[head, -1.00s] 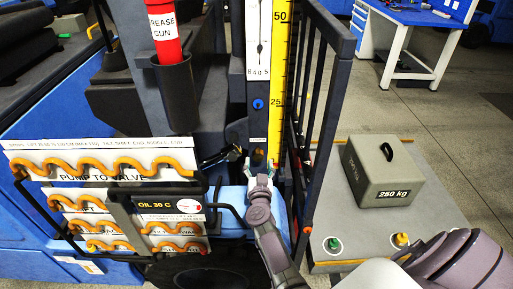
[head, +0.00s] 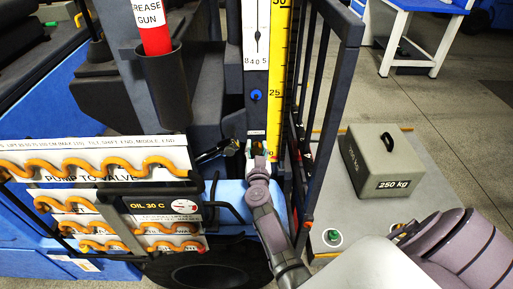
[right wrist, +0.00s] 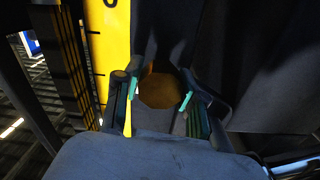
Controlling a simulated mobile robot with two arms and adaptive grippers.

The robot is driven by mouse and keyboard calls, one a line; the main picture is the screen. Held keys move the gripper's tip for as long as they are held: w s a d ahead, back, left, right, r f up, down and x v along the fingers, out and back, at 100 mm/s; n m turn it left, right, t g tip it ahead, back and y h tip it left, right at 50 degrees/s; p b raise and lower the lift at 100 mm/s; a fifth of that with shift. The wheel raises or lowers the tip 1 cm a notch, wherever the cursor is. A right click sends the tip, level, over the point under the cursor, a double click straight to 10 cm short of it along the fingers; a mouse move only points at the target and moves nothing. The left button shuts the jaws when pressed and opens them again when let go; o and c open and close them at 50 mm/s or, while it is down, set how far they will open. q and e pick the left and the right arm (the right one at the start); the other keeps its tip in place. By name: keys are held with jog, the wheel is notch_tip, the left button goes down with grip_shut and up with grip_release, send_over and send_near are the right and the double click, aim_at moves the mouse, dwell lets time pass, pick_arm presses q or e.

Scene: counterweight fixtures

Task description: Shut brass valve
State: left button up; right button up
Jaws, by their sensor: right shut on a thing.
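My right gripper (head: 257,152) is at the foot of the dark mast, beside the lower end of the yellow scale. In the right wrist view my right gripper (right wrist: 160,95) has its green-tipped fingers on either side of a rounded brass-brown part (right wrist: 160,88), which looks like the brass valve, and is shut on it. In the head view the gripper hides the valve. The valve's turned position cannot be told. My left gripper is not in view.
The yellow scale (head: 277,80) and black bars (head: 338,90) stand close to the right gripper. A grey 250 kg weight (head: 382,165) sits on a grey plate (head: 350,235) at right. An orange hose rack (head: 95,168) is at left. A blue workbench (head: 430,4) stands behind.

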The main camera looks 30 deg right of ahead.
jog(key=shift+c, duration=0.9)
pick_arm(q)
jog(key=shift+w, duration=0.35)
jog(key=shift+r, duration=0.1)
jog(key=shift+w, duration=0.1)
pick_arm(e)
jog(key=shift+m, duration=0.3)
jog(key=shift+m+p, duration=0.3)
jog(key=shift+m, duration=0.7)
jog(key=m, duration=0.2)
jog(key=shift+m, duration=0.3)
jog(key=m, duration=0.4)
jog(key=shift+m, duration=0.3)
pick_arm(q)
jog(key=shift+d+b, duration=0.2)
jog(key=shift+b, duration=0.1)
pick_arm(e)
jog(key=m, duration=0.4)
jog(key=shift+m, duration=0.4)
